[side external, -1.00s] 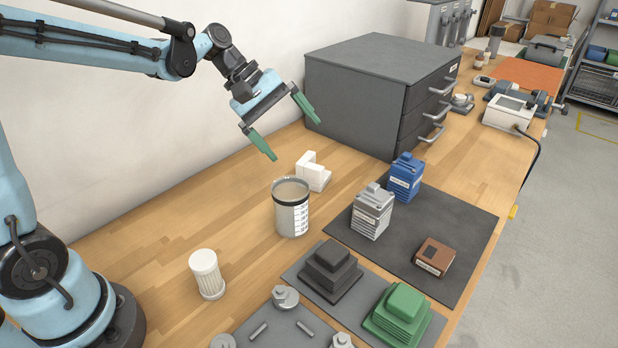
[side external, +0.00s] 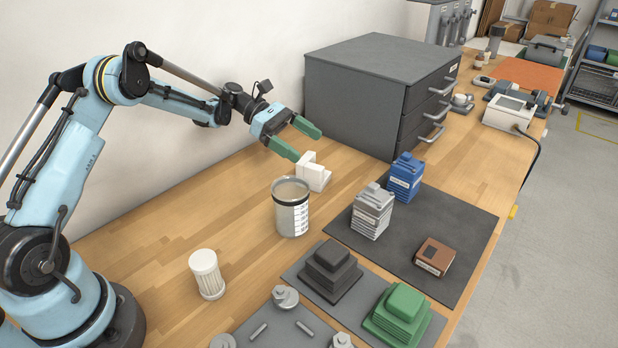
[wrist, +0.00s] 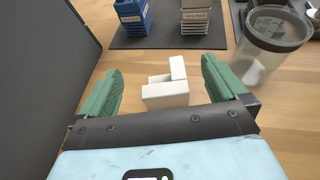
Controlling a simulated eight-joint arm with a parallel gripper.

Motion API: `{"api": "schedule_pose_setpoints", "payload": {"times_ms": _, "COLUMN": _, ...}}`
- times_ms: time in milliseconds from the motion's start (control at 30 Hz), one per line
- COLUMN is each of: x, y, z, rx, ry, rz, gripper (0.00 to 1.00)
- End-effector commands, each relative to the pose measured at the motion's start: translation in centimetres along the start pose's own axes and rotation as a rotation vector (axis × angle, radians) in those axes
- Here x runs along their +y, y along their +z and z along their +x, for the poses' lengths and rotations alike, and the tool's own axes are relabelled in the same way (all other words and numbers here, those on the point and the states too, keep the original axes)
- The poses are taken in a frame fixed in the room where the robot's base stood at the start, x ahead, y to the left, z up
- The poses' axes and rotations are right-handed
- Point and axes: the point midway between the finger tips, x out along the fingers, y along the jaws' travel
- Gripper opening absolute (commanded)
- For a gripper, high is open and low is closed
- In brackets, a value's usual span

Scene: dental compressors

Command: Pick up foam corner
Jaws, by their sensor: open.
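The foam corner (side external: 314,174) is a white L-shaped block on the wooden bench, beside the grey drawer cabinet. It also shows in the wrist view (wrist: 166,93), ahead of and between my fingers. My gripper (side external: 294,141) has two green fingers, spread apart and empty. In the side view it is just behind and above the foam corner. In the wrist view my gripper (wrist: 161,88) has one finger on each side of the block, with gaps at both sides. I see no contact.
A clear jar (side external: 291,208) stands close in front of the foam corner. The grey drawer cabinet (side external: 355,95) is close behind it. A dark mat (side external: 463,215) holds blue, grey and brown blocks. A white ribbed cylinder (side external: 206,275) stands at the left front.

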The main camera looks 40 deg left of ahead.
Motion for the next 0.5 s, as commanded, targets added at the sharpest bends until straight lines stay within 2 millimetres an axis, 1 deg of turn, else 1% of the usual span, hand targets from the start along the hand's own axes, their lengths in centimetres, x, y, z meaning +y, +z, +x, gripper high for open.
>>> {"api": "schedule_pose_setpoints", "payload": {"times_ms": 33, "x": 0.0, "y": -0.9, "z": 0.4, "rx": 0.0, "ry": 0.0, "rz": 0.001, "gripper": 0.99}}
{"api": "schedule_pose_setpoints", "payload": {"times_ms": 100, "x": 0.0, "y": -1.8, "z": 0.8, "rx": 0.001, "ry": 0.001, "rz": 0.001, "gripper": 0.99}}
{"api": "schedule_pose_setpoints", "payload": {"times_ms": 200, "x": 0.0, "y": -2.8, "z": 1.2, "rx": 0.001, "ry": 0.001, "rz": 0.002, "gripper": 0.99}}
{"api": "schedule_pose_setpoints", "payload": {"times_ms": 433, "x": 0.0, "y": -3.9, "z": 1.6, "rx": 0.002, "ry": 0.001, "rz": 0.002, "gripper": 0.99}}
{"api": "schedule_pose_setpoints", "payload": {"times_ms": 500, "x": 0.0, "y": -4.5, "z": 1.9, "rx": 0.002, "ry": 0.001, "rz": 0.003, "gripper": 0.99}}
